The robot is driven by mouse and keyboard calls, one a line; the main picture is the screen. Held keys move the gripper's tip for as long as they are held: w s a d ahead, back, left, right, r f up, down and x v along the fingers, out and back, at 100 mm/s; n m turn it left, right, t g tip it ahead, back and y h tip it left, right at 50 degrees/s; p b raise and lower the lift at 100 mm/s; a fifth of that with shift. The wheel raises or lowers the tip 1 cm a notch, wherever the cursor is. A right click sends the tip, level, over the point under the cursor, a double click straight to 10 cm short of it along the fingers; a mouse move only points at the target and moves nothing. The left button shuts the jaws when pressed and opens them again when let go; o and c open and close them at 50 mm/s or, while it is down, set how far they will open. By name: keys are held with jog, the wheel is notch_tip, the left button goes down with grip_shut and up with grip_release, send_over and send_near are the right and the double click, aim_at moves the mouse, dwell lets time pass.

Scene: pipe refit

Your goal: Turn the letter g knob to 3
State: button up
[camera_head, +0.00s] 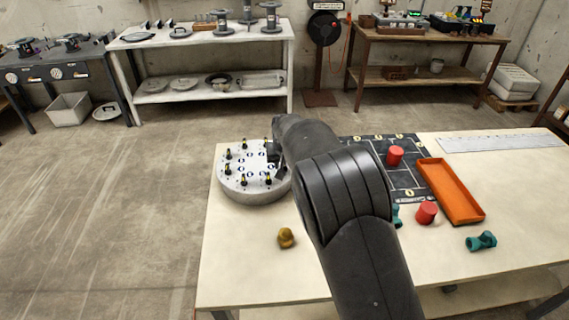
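A round grey drum (240,190) stands at the left of the near table. My gripper (273,158) is over the right rear part of the drum, mostly hidden by my own dark arm. I cannot see its fingertips clearly, or whether they touch a knob. The drum's right side is partly covered.
On the near table (325,270) are a brass fitting (286,238), a dark marked mat (405,178), red cylinders (395,156) (427,212), an orange tray (451,205), a teal fitting (481,241) and a ruler (500,142). The front left of the table is mostly clear.

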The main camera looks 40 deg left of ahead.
jog(key=shift+c, duration=0.4)
grip_shut()
jog(key=shift+m, duration=0.3)
jog(key=m, duration=0.1)
jog(key=m+t+h, duration=0.1)
jog(key=m, duration=0.1)
jog(key=shift+s+a+m, duration=0.2)
jog(key=shift+a+m, duration=0.1)
jog(key=m+h, duration=0.1)
jog(key=m, duration=0.1)
jog(key=shift+a+m, duration=0.15)
jog(key=shift+m, duration=0.15)
jog(key=m+h, duration=0.1)
jog(key=m, duration=0.1)
jog(key=m+h, duration=0.1)
jog(key=m, duration=0.3)
jog(key=shift+a+h, duration=0.4)
jog(key=shift+w+a+m+g+h, duration=0.15)
jog(key=shift+m+g+h, duration=0.2)
jog(key=shift+m, duration=1.05)
jog(key=shift+w+a+m+g+h, duration=0.1)
jog(key=shift+m+g+h, duration=0.25)
jog(key=shift+m, duration=1.05)
